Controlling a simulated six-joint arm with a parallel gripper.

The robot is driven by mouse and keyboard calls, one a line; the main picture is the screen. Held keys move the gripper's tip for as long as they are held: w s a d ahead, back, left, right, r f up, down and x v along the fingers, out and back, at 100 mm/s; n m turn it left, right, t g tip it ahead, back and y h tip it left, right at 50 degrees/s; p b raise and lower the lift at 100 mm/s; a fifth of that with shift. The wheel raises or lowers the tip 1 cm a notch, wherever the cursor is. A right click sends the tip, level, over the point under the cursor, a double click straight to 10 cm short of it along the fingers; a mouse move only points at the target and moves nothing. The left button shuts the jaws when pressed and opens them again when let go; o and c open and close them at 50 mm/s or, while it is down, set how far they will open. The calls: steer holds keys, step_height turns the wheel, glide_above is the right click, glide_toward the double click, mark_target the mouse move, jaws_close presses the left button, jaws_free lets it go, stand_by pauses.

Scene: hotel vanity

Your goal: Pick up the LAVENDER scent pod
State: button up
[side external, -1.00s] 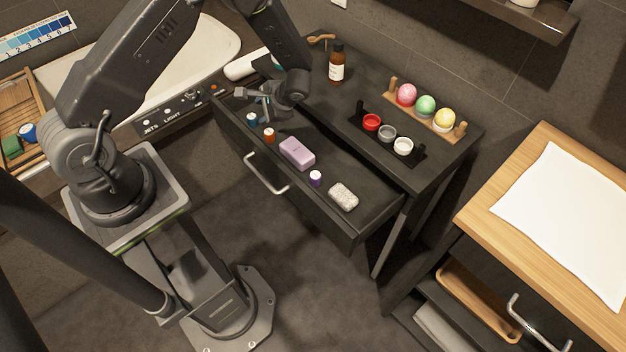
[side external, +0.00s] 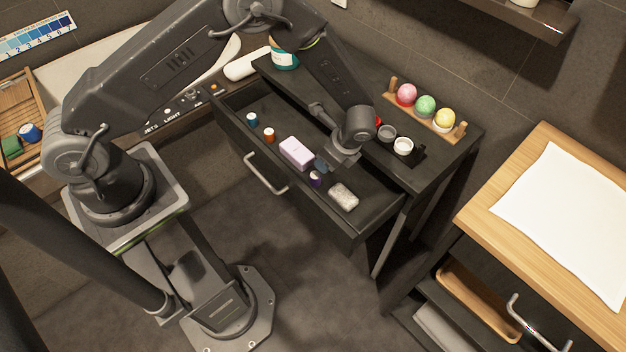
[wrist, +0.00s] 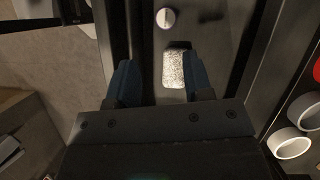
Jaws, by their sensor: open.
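A small purple pod (side external: 316,179) with a pale top, matching lavender in colour, stands in the open drawer (side external: 290,209) between a lilac soap bar (side external: 296,153) and a speckled grey stone (side external: 343,197). My gripper (side external: 323,166) is over the drawer, close to the pod, which it partly hides in the side view. In the wrist view the pod's round pale top (wrist: 166,18) shows beyond the open fingers (wrist: 161,68). The speckled stone (wrist: 174,68) appears between them. Nothing is held.
An orange pod (side external: 269,135) and a blue pod (side external: 252,119) stand farther left in the drawer. On the vanity top are a rack with coloured balls (side external: 425,105) and a black holder with round cups (side external: 403,146). The vanity's edge is close behind my gripper.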

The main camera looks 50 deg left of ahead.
glide_above(313, 177)
steer(key=d, duration=0.2)
steer(key=f, duration=0.6)
steer(key=shift+w+a+f, duration=0.15)
steer(key=shift+w+f, duration=0.05)
steer(key=shift+f, duration=0.15)
steer(key=shift+d+x, duration=0.1)
steer(key=shift+x, duration=1.35)
steer(key=shift+d+x, duration=0.15)
steer(key=shift+x, duration=1.3)
steer(key=shift+w+f, duration=0.1)
steer(key=shift+c, duration=0.3)
steer(key=c, duration=0.6)
